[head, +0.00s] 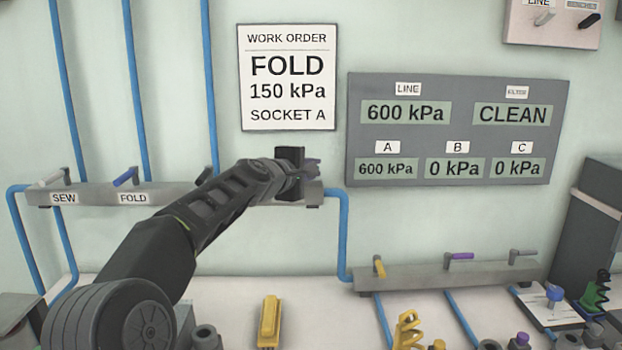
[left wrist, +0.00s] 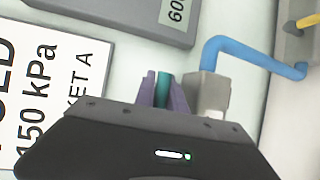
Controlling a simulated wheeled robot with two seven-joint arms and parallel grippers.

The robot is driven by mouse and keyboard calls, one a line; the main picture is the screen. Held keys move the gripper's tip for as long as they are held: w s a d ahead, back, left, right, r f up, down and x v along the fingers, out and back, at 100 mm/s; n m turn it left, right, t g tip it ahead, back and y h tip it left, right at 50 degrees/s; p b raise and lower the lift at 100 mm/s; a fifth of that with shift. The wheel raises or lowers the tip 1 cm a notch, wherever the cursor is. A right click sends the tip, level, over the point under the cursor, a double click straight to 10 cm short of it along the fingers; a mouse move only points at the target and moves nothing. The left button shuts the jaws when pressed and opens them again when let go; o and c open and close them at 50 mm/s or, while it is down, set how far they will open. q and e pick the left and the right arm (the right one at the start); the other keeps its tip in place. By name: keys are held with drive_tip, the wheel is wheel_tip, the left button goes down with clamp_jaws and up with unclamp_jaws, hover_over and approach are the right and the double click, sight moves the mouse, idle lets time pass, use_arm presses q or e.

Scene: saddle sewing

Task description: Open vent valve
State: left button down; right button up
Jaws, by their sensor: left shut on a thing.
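My left gripper (head: 303,178) reaches to the right end of the upper manifold (head: 95,193) on the wall. In the left wrist view its two fingers (left wrist: 163,92) are shut on a teal handle (left wrist: 164,88), beside the grey manifold end (left wrist: 209,92). In the head view the gripper hides this handle and any label there, so I cannot read which valve it is. On the same manifold, the SEW lever (head: 52,178) is whitish and the FOLD lever (head: 126,177) is blue. A dark lever (head: 204,176) is partly behind my arm. My right gripper is not in view.
A work order sign (head: 288,77) reads FOLD, 150 kPa, SOCKET A. The gauge panel (head: 450,188) shows LINE 600, A 600, B 0, C 0 kPa. A lower manifold (head: 420,279) has yellow, purple and grey levers. A yellow block (head: 269,320) lies on the bench.

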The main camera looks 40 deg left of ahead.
use_arm(q)
drive_tip(key=shift+s+d+f+m+h+b, duration=0.2)
drive_tip(key=shift+f+m+h+b, duration=0.45)
drive_tip(key=shift+b, duration=0.55)
drive_tip(key=shift+s+d+r+m+h+b, duration=0.15)
drive_tip(key=shift+r+m+h+b, duration=0.2)
drive_tip(key=shift+h, duration=0.4)
drive_tip(key=shift+d+m+h, duration=0.15)
drive_tip(key=shift+m+h, duration=0.25)
drive_tip(key=shift+h, duration=0.1)
drive_tip(key=h, duration=0.1)
drive_tip(key=m+h, duration=0.1)
drive_tip(key=s+m+p, duration=0.1)
drive_tip(key=shift+d+r+g+h, duration=0.3)
drive_tip(key=shift+h, duration=0.1)
drive_tip(key=shift+s+d+m+g+h+p, duration=0.15)
drive_tip(key=shift+m+h+p, duration=0.2)
drive_tip(key=shift+m+h, duration=0.1)
drive_tip(key=shift+s+d+m+g+h+p, duration=0.1)
drive_tip(key=shift+s+m+g+h+p, duration=0.05)
drive_tip(key=shift+m+h+p, duration=0.25)
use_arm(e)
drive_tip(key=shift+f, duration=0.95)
use_arm(q)
drive_tip(key=shift+f+h, duration=0.1)
drive_tip(key=shift+h, duration=0.15)
drive_tip(key=c, duration=1.7)
unclamp_jaws()
